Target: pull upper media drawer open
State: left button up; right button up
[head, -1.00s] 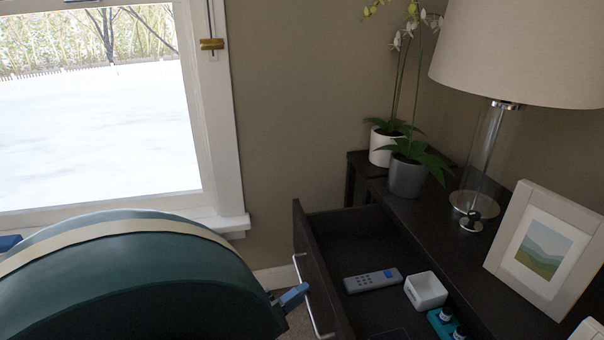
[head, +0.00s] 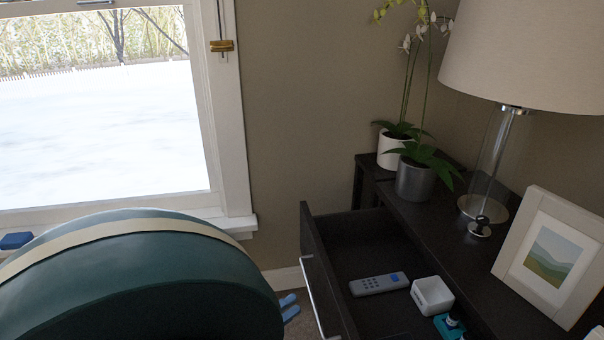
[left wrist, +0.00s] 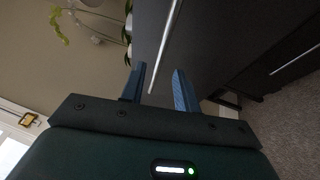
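The upper media drawer (head: 314,250) of the dark cabinet stands pulled out, with its inside showing. Its pale bar handle (head: 318,297) is on the front face. In the left wrist view my left gripper (left wrist: 158,72) is open and empty. The bar handle (left wrist: 167,45) appears between and beyond the fingers there. My right gripper is not in view.
On the cabinet top (head: 455,225) stand potted orchids (head: 415,182), a lamp (head: 490,165) and a picture frame (head: 546,258). Another handle (left wrist: 296,60) shows in the left wrist view.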

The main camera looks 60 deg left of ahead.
pick_arm(q)
jog(key=s+f, duration=0.1)
jog(key=s, duration=0.7)
jog(key=shift+f, duration=0.2)
